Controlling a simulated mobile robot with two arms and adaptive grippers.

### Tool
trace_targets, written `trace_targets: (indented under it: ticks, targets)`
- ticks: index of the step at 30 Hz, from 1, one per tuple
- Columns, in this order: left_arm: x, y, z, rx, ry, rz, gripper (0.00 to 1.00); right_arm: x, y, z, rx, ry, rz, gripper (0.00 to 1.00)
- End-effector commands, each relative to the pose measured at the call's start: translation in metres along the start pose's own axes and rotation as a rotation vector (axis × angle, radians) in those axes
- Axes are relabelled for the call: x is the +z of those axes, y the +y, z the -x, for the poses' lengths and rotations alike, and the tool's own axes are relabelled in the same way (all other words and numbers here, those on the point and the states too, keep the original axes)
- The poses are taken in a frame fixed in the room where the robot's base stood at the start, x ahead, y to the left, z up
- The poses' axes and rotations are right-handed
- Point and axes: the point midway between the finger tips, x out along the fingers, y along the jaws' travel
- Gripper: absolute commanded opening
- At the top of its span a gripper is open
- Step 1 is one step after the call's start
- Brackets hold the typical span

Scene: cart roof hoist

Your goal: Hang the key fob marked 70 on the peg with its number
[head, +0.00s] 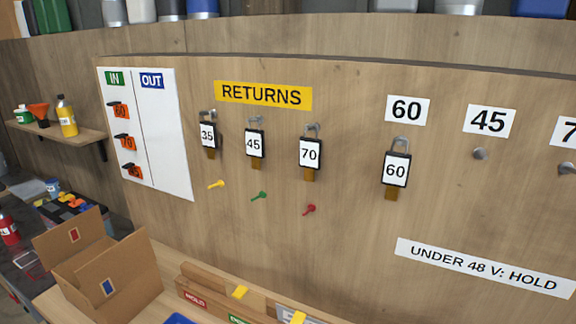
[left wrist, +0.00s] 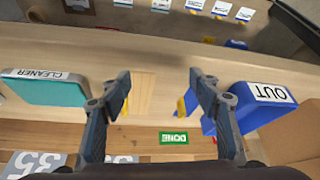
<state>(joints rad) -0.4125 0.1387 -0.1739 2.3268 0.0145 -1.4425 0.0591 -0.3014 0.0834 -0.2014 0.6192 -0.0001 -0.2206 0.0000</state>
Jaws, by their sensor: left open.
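The key fob marked 70 (head: 310,153) hangs on a hook under the yellow RETURNS sign (head: 263,95), right of the fobs marked 45 (head: 254,145) and 35 (head: 208,135). At the right edge a cut-off sign starting with 7 (head: 568,131) stands above a bare peg (head: 567,168); its second digit is out of view. The peg under the 45 sign (head: 480,154) is bare too. A fob marked 60 (head: 396,170) hangs under the 60 sign (head: 407,109). My left gripper (left wrist: 160,85) is open and empty in the left wrist view. My right gripper is not in view.
An open cardboard box (head: 110,280) and wooden trays (head: 230,300) stand below the board. Yellow, green and red small pegs (head: 260,196) stick out under the fobs. The left wrist view shows a teal CLEANER bin (left wrist: 45,90) and a blue OUT tray (left wrist: 262,105).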

Motion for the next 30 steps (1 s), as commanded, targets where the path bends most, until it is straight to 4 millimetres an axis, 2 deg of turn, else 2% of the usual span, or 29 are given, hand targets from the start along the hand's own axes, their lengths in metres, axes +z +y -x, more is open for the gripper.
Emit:
trace_targets:
  ticks: [8, 14, 15, 21, 27, 30]
  targets:
    - [-0.093, 0.009, 0.014, 0.019, 0.186, 0.001, 0.56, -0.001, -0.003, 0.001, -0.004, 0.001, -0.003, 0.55]
    - [-0.196, 0.022, 0.05, 0.05, 0.401, -0.004, 0.56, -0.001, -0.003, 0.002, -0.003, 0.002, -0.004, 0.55]
    - [-0.217, 0.026, 0.06, 0.058, 0.446, -0.006, 0.56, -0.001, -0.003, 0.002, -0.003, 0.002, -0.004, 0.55]
    - [-0.309, 0.044, 0.12, 0.098, 0.658, -0.024, 0.56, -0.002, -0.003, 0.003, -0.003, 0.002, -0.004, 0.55]
    - [-0.385, 0.064, 0.195, 0.142, 0.859, -0.054, 0.56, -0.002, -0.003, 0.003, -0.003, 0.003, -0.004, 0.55]
    - [-0.414, 0.075, 0.233, 0.165, 0.949, -0.072, 0.56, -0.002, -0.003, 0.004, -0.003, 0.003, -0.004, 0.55]
